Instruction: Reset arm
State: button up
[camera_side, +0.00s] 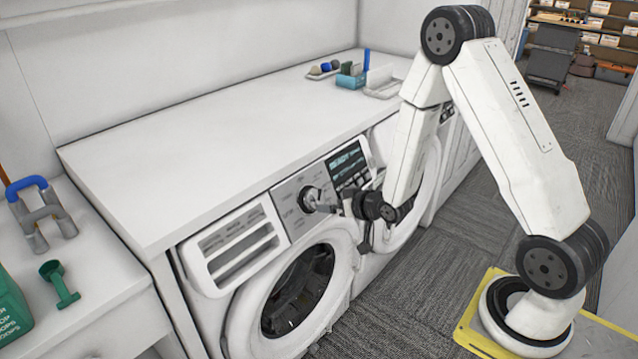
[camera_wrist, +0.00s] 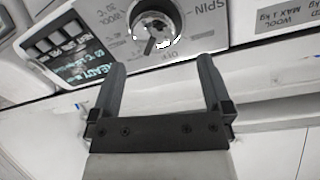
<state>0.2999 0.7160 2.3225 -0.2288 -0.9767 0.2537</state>
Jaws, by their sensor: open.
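My gripper (camera_wrist: 161,66) is open and empty in the wrist view, its two dark fingers spread apart. The washer's round program knob (camera_wrist: 155,32) is just beyond the fingertips, between their lines, with a dark pointer on its face. In the side view my gripper (camera_side: 328,208) is at the front panel, close to the knob (camera_side: 308,199). I cannot tell there whether it touches the knob. The display (camera_wrist: 90,62) beside the knob is lit and reads READY; it also shows in the side view (camera_side: 346,160).
The washing machine (camera_side: 228,308) has its round door shut below my gripper. A second machine (camera_side: 432,165) stands behind my arm. A white counter (camera_side: 210,155) runs above, with small items and a tray (camera_side: 384,84) at its far end. A green scoop (camera_side: 60,284) lies at left.

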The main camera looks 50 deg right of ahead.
jog(key=s+a+r+n+g, duration=0.1)
jog(key=s+a+r+g, duration=0.1)
jog(key=s, duration=0.3)
jog(key=s+a+r+n+g, duration=0.1)
jog(key=s+a+r+g, duration=0.2)
jog(key=s+a+g, duration=0.1)
jog(key=s+a+r+n+g+y, duration=0.1)
jog(key=s+a+r+g, duration=0.1)
jog(key=s, duration=0.4)
jog(key=shift+s+a+r+n+g, duration=0.25)
jog(key=shift+a+r+n+g, duration=0.05)
jog(key=shift+a+g, duration=0.65)
